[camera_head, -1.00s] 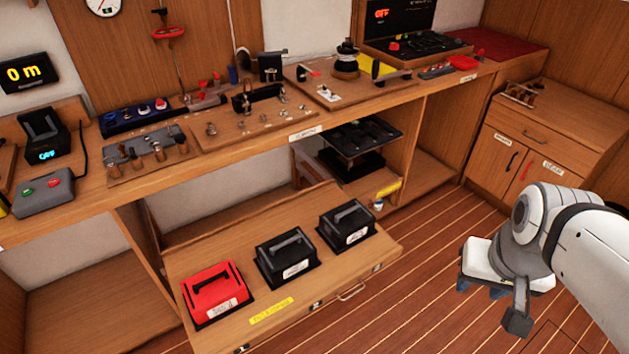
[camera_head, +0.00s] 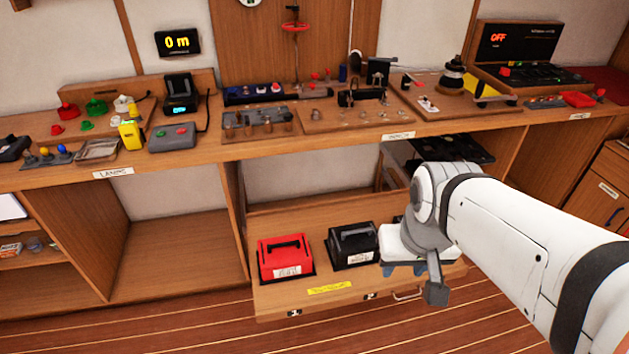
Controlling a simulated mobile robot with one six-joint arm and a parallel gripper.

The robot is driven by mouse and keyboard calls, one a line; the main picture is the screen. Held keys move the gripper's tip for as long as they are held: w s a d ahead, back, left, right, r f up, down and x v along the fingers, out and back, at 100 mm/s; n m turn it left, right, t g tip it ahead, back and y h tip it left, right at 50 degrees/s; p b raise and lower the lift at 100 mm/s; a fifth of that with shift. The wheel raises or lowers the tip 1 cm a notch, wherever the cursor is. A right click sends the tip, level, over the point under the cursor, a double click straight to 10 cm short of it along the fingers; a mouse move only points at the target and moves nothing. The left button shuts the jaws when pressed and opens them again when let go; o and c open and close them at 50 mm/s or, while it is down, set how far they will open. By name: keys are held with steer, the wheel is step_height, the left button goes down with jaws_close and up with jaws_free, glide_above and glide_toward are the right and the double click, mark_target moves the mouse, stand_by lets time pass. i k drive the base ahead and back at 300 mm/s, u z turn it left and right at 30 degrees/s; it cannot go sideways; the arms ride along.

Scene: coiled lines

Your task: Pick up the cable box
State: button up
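A red box (camera_head: 286,258) with a black handle and a black box (camera_head: 352,244) with a handle stand side by side in the pulled-out low drawer (camera_head: 265,302). Each has a white label too small to read, so I cannot tell which is the cable box. A second black box, seen earlier at the drawer's right end, is now mostly hidden behind my gripper (camera_head: 404,270). My gripper hangs in front of the drawer's right part, its bluish fingertips pointing down. Whether it is open or shut is unclear, and nothing shows held in it.
The long workbench (camera_head: 310,140) above the drawer carries lamps, a grey control box (camera_head: 172,138) and tool boards. Open shelf bays lie left of the drawer. A drawer cabinet (camera_head: 600,190) stands at the right. The plank floor (camera_head: 200,330) in front is clear.

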mark_target(349, 245)
steer(key=u, duration=0.3)
steer(key=i, duration=1)
steer(key=u, duration=0.05)
